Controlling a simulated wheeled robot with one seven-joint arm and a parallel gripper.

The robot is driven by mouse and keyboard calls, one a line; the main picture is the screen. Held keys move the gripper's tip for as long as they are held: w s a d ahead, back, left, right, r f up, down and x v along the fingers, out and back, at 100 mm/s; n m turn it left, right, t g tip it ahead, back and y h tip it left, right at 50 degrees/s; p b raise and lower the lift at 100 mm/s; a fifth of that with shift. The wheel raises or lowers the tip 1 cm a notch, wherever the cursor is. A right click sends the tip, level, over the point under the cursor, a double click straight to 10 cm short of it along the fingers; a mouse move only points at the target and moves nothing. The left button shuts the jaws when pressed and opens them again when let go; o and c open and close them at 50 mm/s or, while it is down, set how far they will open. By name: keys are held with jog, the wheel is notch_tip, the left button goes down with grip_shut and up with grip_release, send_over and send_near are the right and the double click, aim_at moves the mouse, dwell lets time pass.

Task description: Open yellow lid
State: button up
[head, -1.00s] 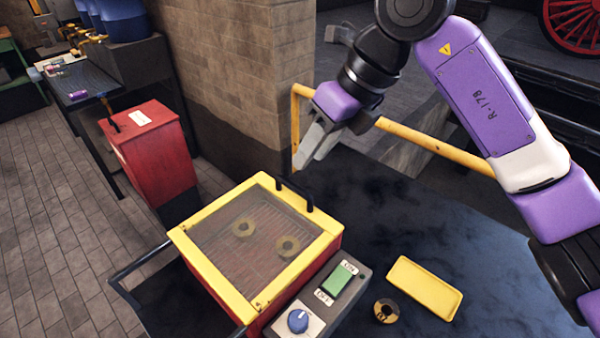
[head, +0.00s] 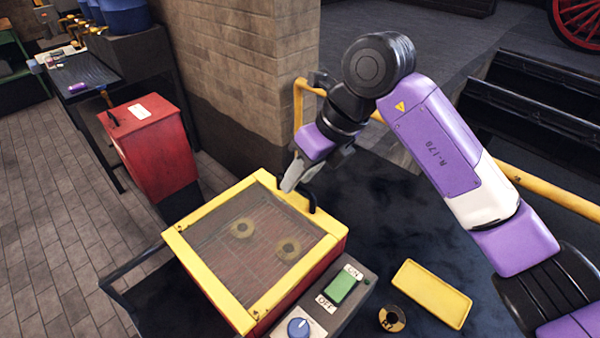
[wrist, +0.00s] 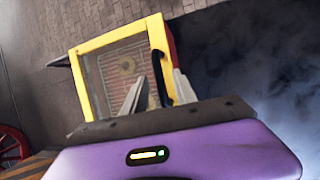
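The yellow lid (head: 180,247) lies shut on a red box and has a clear window. Two round ring-like parts show through the window (head: 265,240). A black bar handle (head: 308,200) stands on the lid's far right edge; it also shows in the wrist view (wrist: 160,78). My gripper (head: 287,188) is at the far end of this handle in the head view. In the wrist view my gripper (wrist: 159,82) has its two fingers apart, with the handle showing between or just beyond them. I cannot tell whether they touch it.
A control panel with a green switch (head: 342,288) and a blue knob (head: 298,327) is fixed at the box's front right. A yellow tray (head: 432,293) and a round ring (head: 392,318) lie on the dark table. A yellow rail (head: 545,192) and brick pillar (head: 240,80) stand behind.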

grip_shut()
dwell(1.4)
